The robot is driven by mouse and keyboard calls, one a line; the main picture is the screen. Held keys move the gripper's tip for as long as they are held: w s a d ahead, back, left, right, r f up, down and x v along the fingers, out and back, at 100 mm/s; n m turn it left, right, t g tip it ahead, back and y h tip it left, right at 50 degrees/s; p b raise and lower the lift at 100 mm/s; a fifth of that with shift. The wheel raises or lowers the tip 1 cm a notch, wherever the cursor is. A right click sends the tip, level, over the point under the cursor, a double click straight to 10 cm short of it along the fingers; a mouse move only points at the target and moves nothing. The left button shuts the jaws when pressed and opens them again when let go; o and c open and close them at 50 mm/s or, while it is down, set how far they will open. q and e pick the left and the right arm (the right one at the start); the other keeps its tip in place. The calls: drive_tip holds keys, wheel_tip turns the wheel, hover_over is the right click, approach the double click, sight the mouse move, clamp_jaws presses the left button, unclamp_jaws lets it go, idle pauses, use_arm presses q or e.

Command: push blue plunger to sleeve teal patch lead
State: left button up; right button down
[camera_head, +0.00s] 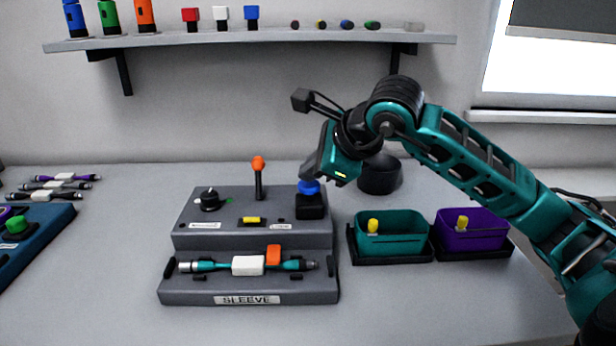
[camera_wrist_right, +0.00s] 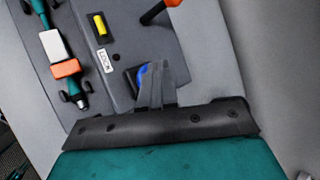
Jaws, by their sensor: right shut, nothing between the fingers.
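The blue plunger (camera_head: 309,187) stands on a black block (camera_head: 310,206) at the back right of the grey sleeve machine (camera_head: 250,239). My right gripper (camera_head: 309,178) is shut, fingers pointing down right at the plunger's top. In the right wrist view the shut fingers (camera_wrist_right: 157,82) cover most of the blue plunger (camera_wrist_right: 143,76); whether they touch it I cannot tell. The teal patch lead (camera_head: 211,265) lies across the front cradle, with a white sleeve (camera_head: 248,265) and an orange piece (camera_head: 273,256) at its middle. My left gripper is not in view.
A teal bin (camera_head: 391,245) and a purple bin (camera_head: 486,240) stand right of the machine. An orange-tipped lever (camera_head: 259,172) and a black knob (camera_head: 209,199) rise from its top. A black cup (camera_head: 380,176) stands behind. Several leads lie at the left.

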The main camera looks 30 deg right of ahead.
sight(313, 186)
drive_tip(key=shift+f+b, duration=0.3)
drive_tip(key=shift+f, duration=0.1)
drive_tip(key=shift+r, duration=0.1)
drive_tip(key=shift+r+p, duration=1.25)
drive_tip(key=shift+r, duration=0.5)
wheel_tip(313, 186, up, 6)
drive_tip(key=p, duration=0.4)
idle(0.3)
